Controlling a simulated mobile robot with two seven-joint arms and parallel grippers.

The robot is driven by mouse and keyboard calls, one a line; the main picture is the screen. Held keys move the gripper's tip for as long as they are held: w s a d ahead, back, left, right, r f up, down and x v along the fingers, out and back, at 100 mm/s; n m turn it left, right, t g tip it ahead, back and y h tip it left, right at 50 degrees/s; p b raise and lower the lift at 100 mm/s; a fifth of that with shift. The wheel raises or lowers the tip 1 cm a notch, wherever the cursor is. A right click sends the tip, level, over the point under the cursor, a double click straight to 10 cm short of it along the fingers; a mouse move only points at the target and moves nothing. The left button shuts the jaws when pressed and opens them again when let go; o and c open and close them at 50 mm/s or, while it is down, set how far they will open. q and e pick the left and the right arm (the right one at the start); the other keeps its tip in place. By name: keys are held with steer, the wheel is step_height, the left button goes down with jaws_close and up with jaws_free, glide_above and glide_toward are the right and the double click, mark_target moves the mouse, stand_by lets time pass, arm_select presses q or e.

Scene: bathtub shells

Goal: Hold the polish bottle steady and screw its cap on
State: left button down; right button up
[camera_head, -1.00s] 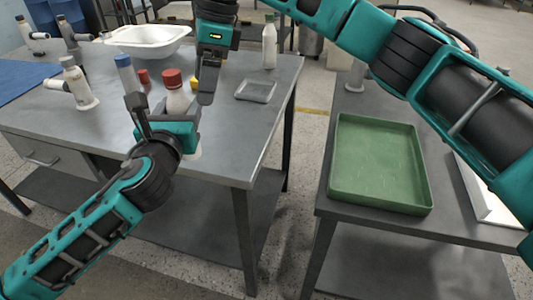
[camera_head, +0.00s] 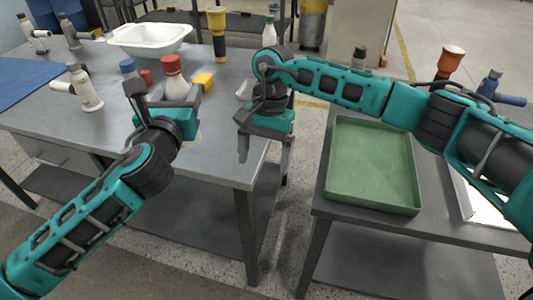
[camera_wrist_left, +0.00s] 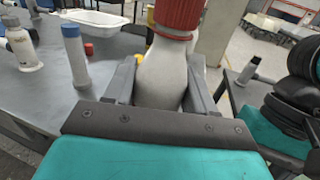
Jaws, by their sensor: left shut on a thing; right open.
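The polish bottle (camera_head: 176,89) is white and stands upright in my left gripper (camera_head: 165,96). The left gripper is shut on its body, with one finger on each side. A red ribbed cap (camera_head: 171,65) sits on the bottle's top. I cannot tell how tightly the cap is screwed. My right gripper (camera_head: 264,152) is open and empty, pointing down by the table's right edge, apart from the bottle.
A blue-capped bottle (camera_head: 128,68), a small red object (camera_head: 146,77) and a yellow block (camera_head: 204,81) stand near the held bottle. A white basin (camera_head: 150,40) is at the back. A white bottle (camera_head: 88,95) stands left. A green tray (camera_head: 374,122) lies on the right table.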

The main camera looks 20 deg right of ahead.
arm_select(q)
steer(key=shift+r, duration=0.15)
steer(key=shift+c, duration=1.4)
jaws_free()
steer(key=p+v, duration=0.1)
steer(key=v, duration=1.2)
